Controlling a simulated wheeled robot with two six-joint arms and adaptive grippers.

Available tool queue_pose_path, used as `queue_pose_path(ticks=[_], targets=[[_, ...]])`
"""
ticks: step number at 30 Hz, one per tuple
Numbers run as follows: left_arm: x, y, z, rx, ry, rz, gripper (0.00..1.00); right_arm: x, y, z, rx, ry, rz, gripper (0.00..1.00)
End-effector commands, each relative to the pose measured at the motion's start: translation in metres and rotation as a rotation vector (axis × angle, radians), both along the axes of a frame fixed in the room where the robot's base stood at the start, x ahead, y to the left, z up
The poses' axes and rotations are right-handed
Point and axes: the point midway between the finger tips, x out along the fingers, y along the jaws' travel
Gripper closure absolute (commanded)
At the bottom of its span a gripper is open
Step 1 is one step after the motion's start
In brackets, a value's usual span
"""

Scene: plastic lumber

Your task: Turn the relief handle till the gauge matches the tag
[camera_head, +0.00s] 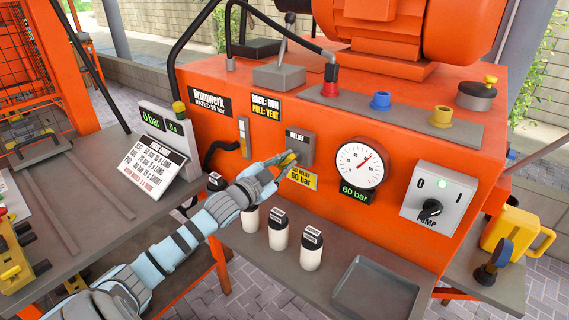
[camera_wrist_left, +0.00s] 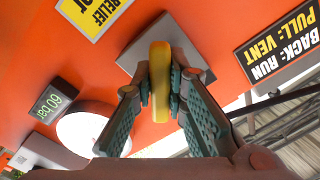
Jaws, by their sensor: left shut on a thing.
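The relief handle is a yellow bar (camera_wrist_left: 159,80) on a grey block labelled RELIEF (camera_head: 301,146). My left gripper (camera_head: 280,163) is at it, and in the left wrist view its two fingers (camera_wrist_left: 159,88) are closed on both sides of the yellow bar. The round gauge (camera_head: 360,165) sits to the right, with a red needle pointing to the upper right. The green display (camera_head: 356,194) under it reads 60 bar. The yellow tag (camera_head: 301,178) below the handle reads SET RELIEF 60 bar. My right gripper is not in view.
The pump switch box (camera_head: 434,200) is right of the gauge, its green lamp lit. White bottles with dark caps (camera_head: 279,230) and a grey tray (camera_head: 375,290) stand on the shelf below. A small display (camera_head: 158,122) at the left reads 0 bar.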

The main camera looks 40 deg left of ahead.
Motion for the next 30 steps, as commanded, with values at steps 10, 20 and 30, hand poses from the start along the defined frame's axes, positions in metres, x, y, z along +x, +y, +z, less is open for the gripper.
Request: queue_pose_path(ticks=[10,20,30], targets=[[0.000,0.000,-0.003,0.001,0.006,0.002,1.00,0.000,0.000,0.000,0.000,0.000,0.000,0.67],[0.000,0.000,-0.001,0.001,0.003,0.001,0.67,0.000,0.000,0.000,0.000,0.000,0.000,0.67],[0.000,0.000,0.039,0.007,-0.003,0.000,0.67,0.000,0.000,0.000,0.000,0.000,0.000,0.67]])
